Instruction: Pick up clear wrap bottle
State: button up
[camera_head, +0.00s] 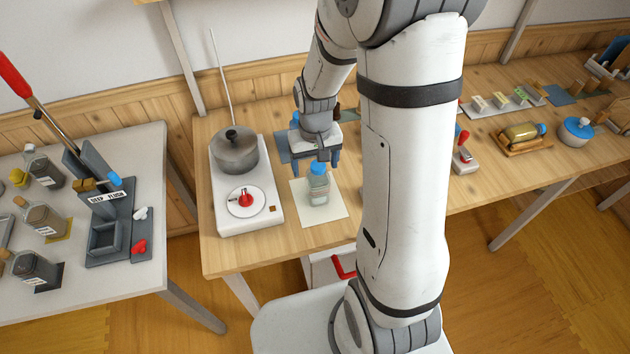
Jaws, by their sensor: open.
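A clear bottle with a blue cap (318,187) stands upright on a pale square mat (333,212) on the wooden table. My gripper (321,162) is open and points down at the bottle's top. Its fingers appear on either side of the blue cap, but I cannot tell whether they touch it. My white arm hides the table to the right of the bottle.
A white hot plate (262,222) with a grey pot (235,152) stands just left of the mat. A separate table at left holds several bottles and a grey stand (112,215). A blue-lidded jar (577,131) sits far right.

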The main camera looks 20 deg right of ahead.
aim_at(318, 177)
jog(key=shift+w+d+f+p, duration=0.1)
jog(key=shift+d+f+p, duration=0.1)
jog(key=shift+f, duration=0.8)
jog(key=shift+s+d+f+p, duration=0.1)
jog(key=shift+f+p, duration=0.1)
jog(key=shift+f, duration=0.75)
jog(key=shift+w+d+f+p, duration=0.1)
jog(key=shift+f+p, duration=0.1)
jog(key=shift+f, duration=0.8)
jog(key=shift+c, duration=0.2)
jog(key=c, duration=1.2)
